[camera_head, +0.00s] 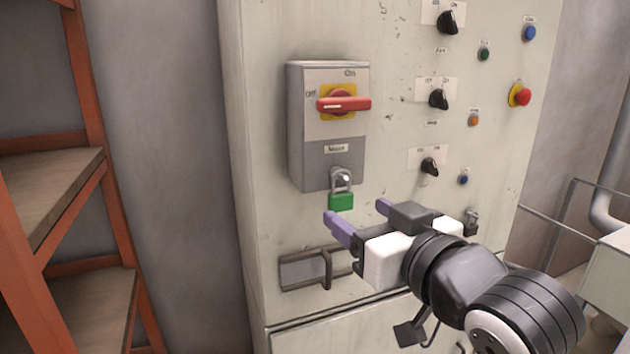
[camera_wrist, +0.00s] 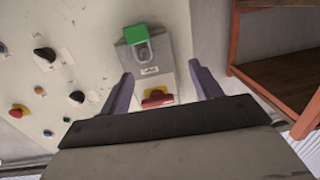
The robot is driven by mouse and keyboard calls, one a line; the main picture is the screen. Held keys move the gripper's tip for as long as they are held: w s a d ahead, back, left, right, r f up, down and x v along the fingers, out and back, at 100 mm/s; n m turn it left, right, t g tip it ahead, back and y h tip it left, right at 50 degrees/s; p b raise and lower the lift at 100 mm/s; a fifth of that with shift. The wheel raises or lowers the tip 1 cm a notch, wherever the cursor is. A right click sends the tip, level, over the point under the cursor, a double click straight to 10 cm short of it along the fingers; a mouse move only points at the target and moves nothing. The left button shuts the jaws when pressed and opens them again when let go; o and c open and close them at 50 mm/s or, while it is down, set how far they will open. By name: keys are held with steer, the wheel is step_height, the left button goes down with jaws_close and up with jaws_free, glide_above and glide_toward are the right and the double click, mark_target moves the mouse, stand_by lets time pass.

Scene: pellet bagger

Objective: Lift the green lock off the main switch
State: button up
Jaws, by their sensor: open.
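The green lock (camera_head: 341,201) hangs by its metal shackle from a hasp at the bottom of the main switch box (camera_head: 310,150). The box is grey, labelled Main, with a red handle (camera_head: 343,104) on a yellow plate. My gripper (camera_head: 356,212) is open and empty, with purple fingers, in front of the cabinet just below and to the right of the lock. In the wrist view the lock (camera_wrist: 135,34) shows upside down beyond the fingertips, between them and nearer the left one. I see no contact with it.
The cabinet panel (camera_head: 400,60) has black knobs, coloured buttons and a red emergency stop (camera_head: 521,96) on the right. Orange-framed shelves (camera_head: 60,200) stand at the left.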

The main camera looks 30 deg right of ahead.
steer(key=s+d+m+g+h, duration=0.1)
steer(key=s+d, duration=0.1)
steer(key=s, duration=0.1)
steer(key=p, duration=0.3)
glide_toward(343, 196)
steer(key=x, duration=0.4)
steer(key=shift+w+a, duration=0.15)
steer(key=p+x, duration=0.1)
steer(key=x, duration=0.2)
steer(key=p+x, duration=0.1)
steer(key=x, duration=0.1)
steer(key=shift+d+p, duration=0.25)
steer(key=shift+p, duration=0.1)
steer(key=shift+w+f, duration=0.1)
steer(key=c, duration=1.1)
